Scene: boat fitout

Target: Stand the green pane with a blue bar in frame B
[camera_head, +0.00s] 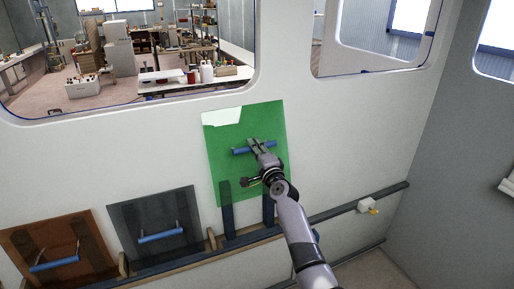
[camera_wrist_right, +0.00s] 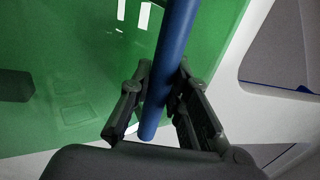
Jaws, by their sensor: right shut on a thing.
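The translucent green pane (camera_head: 222,165) is upright and slightly tilted against the white wall behind it. A blue bar (camera_head: 240,152) crosses its face; the pane (camera_wrist_right: 60,95) and the bar (camera_wrist_right: 178,35) also fill much of the wrist view. My right gripper (camera_head: 256,147) is shut on the blue bar, with a finger on either side of it in the wrist view. The pane's lower edge overlaps two dark uprights (camera_head: 228,222) of the rack; I cannot tell whether it touches them. No letter marks frame B in view. My left gripper is not in view.
A brown pane (camera_head: 85,250) and a grey pane (camera_head: 125,215), each with a blue bar, stand in the low rack at left. A large window opening (camera_head: 258,50) and a smaller one (camera_head: 318,60) are in the wall. A small white box (camera_head: 366,205) sits at right.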

